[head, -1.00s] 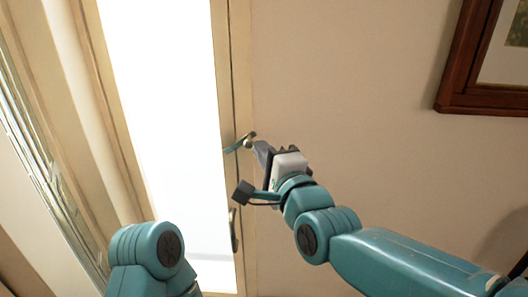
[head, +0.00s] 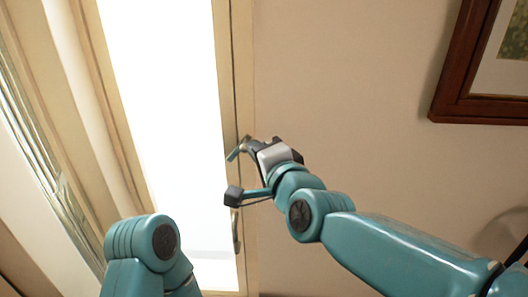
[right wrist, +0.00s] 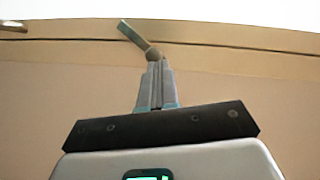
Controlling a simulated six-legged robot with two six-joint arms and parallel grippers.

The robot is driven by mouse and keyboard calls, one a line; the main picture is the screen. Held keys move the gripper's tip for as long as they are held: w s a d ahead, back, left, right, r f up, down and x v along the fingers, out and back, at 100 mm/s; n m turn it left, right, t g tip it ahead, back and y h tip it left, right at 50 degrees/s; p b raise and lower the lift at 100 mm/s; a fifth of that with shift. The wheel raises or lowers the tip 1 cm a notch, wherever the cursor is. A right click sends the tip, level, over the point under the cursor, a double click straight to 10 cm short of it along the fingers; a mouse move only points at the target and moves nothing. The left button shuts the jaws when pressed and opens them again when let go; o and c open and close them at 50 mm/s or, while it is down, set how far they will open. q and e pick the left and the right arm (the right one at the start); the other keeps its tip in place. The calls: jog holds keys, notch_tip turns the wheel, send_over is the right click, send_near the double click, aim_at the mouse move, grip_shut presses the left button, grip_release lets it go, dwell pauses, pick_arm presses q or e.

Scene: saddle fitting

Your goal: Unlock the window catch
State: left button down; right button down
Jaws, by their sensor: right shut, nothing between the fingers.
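The window catch (head: 236,151) is a small grey-green lever on the window frame's right stile. In the head view it slants down to the left across the frame's inner edge. In the right wrist view the catch (right wrist: 136,38) slants up to the left from a round pivot knob (right wrist: 152,54). My right gripper (head: 248,146) is shut and empty, its fingertips at the pivot end of the catch. In the right wrist view the closed fingertips (right wrist: 157,67) lie just below the knob; I cannot tell whether they touch. My left gripper is out of view.
A dark handle (head: 236,230) sits lower on the same window frame (head: 231,75). The bright glass (head: 165,100) is left of it. The plain wall (head: 340,100) to the right is clear up to a wooden picture frame (head: 450,92). Part of my left arm shows at lower left.

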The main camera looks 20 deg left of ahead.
jog(key=s+d+r, duration=0.5)
jog(key=s+d, duration=0.2)
jog(key=s, duration=0.1)
jog(key=shift+s+d+r+p, duration=0.15)
jog(key=shift+r+p, duration=0.15)
jog(key=shift+r, duration=0.1)
dwell(0.7)
